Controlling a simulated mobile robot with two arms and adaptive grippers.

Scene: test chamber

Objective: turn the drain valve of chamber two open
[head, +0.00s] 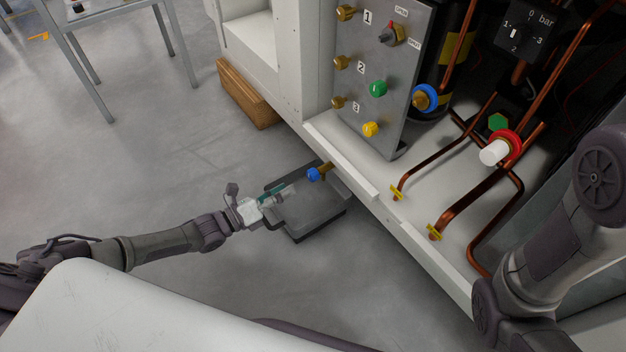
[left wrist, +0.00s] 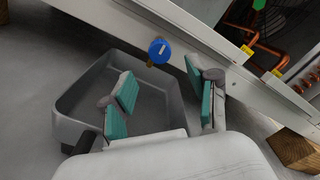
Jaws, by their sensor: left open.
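A small blue valve knob (head: 313,174) on a brass stem sticks out from the chamber's lower front edge, above a grey drip tray (head: 318,217) on the floor. It also shows in the left wrist view (left wrist: 159,50), with a white mark on its face. My left gripper (head: 284,193) is open and empty, over the tray and left of the knob. In the left wrist view the knob appears beyond the gap between the teal fingertips (left wrist: 160,78), apart from both. No label shows beside this knob. My right arm shows at the right, its gripper out of view.
A grey panel (head: 356,112) carries labels 1, 2 and 3, brass fittings and red, green and yellow knobs. Blue (head: 427,98) and red (head: 513,143) valve wheels sit among copper pipes. A wooden block (head: 245,92) lies under the cabinet.

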